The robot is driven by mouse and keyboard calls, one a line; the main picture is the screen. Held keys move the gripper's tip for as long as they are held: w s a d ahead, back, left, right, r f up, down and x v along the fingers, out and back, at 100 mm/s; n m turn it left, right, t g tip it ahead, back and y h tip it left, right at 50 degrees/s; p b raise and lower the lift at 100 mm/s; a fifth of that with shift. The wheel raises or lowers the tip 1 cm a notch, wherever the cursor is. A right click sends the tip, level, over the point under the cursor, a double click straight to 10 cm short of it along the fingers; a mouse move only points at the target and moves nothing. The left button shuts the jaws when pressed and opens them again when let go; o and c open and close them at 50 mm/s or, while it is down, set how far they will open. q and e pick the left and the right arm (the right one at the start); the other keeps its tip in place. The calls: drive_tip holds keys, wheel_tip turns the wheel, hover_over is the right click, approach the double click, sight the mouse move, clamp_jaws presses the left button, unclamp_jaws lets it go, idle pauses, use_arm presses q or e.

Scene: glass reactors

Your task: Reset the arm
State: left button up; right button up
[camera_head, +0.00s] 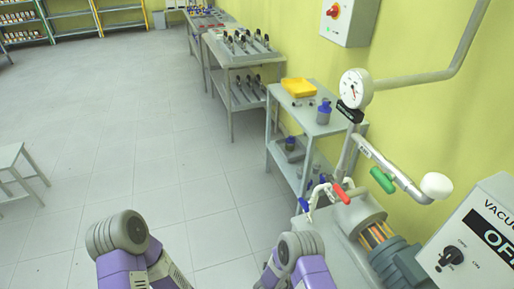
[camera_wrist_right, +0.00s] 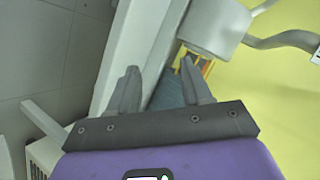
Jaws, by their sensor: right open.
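My right gripper (camera_wrist_right: 160,68) shows in the right wrist view, its two dark fingers apart with nothing held between them. Behind the fingers are a pale grey edge and a bluish-grey surface, which I cannot place for sure. In the head view my two purple and grey arms rise from the bottom edge, one left of centre and one right of centre. Neither gripper shows in the head view. My left gripper is out of sight.
Beside my right arm stands a vacuum pump (camera_head: 398,262) with red (camera_head: 341,194) and green (camera_head: 382,180) valve handles and a gauge (camera_head: 355,88). A control box (camera_head: 482,235) is at the right. Shelved tables line the yellow wall. The tiled floor (camera_head: 120,130) is clear, with a stool (camera_head: 12,155) at left.

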drive_tip(key=s+a+r+n+g+y+p, duration=0.1)
drive_tip(key=s+a+r+n+g+y, duration=0.1)
drive_tip(key=s+n, duration=0.5)
drive_tip(key=s+a+r+n+g+y+p, duration=0.2)
drive_tip(key=s+a+r+n+g+y, duration=0.1)
drive_tip(key=s+n+y, duration=0.3)
drive_tip(key=s+a+r+n+g+y+p, duration=0.2)
drive_tip(key=s+r+n+y, duration=0.2)
drive_tip(key=s+n+y, duration=0.2)
drive_tip(key=shift+s+a+r+n, duration=0.35)
drive_tip(key=shift+s+n, duration=0.45)
drive_tip(key=shift+s, duration=0.2)
